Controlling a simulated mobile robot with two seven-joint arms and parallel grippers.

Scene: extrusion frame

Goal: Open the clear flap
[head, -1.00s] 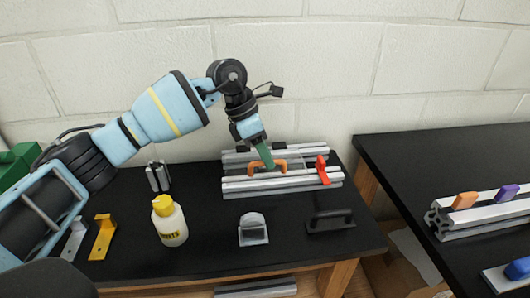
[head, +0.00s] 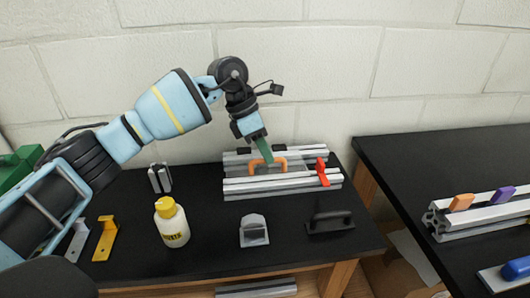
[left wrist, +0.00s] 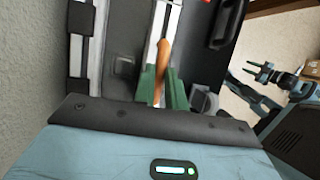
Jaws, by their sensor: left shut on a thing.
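The clear flap (head: 296,170) lies in the aluminium extrusion frame (head: 240,187) at the back of the black table. Its orange arched handle (head: 282,162) stands up from it. My left gripper (head: 268,158) reaches down from above, its green fingers shut on the handle. In the left wrist view the orange handle (left wrist: 163,58) runs between the green fingers (left wrist: 162,88). Whether the flap is tilted is hard to tell. A red latch lever (head: 322,172) sits at the frame's right end. My right gripper (left wrist: 256,72) shows at the right of the wrist view, fingers apart, and seems empty.
A yellow-capped bottle (head: 172,225), a grey block (head: 253,230) and a black handle (head: 330,222) stand in front of the frame. Yellow (head: 104,238) and grey brackets lie at left. A wall is close behind. A second table (head: 400,165) stands at right across a gap.

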